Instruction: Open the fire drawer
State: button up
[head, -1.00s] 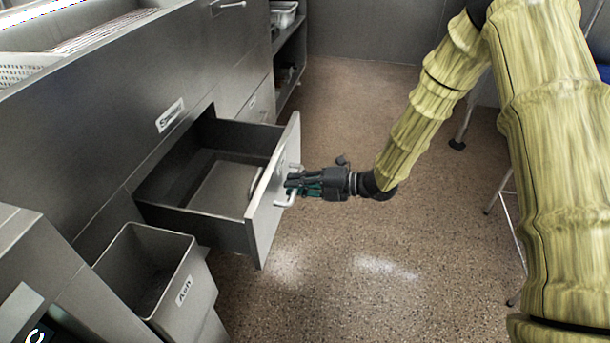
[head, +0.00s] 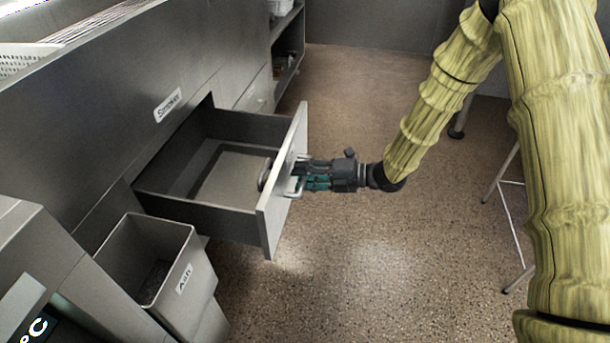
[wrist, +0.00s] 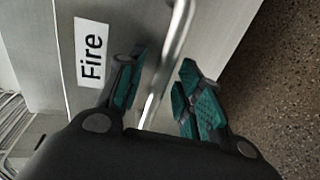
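The fire drawer (head: 278,208) stands pulled well out of the grey cabinet, and its empty-looking inside shows in the head view. In the wrist view a white "Fire" label (wrist: 91,52) is on its front. The bar-shaped metal handle (wrist: 178,35) runs between the two teal finger pads of my gripper (wrist: 164,82). In the head view my gripper (head: 300,178) is at the outer face of the drawer front. The far side of the grip is hidden.
An open grey bin labelled "Ash" (head: 183,268) stands close below and left of the drawer. A "Smoker" label (head: 167,105) is on the cabinet above. Open shelves (head: 289,55) are behind. A stool's legs (head: 508,215) stand at right. The floor (head: 385,255) beside the drawer is clear.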

jog(key=v, duration=1.2)
jog(key=shift+f, duration=0.1)
dwell(0.4)
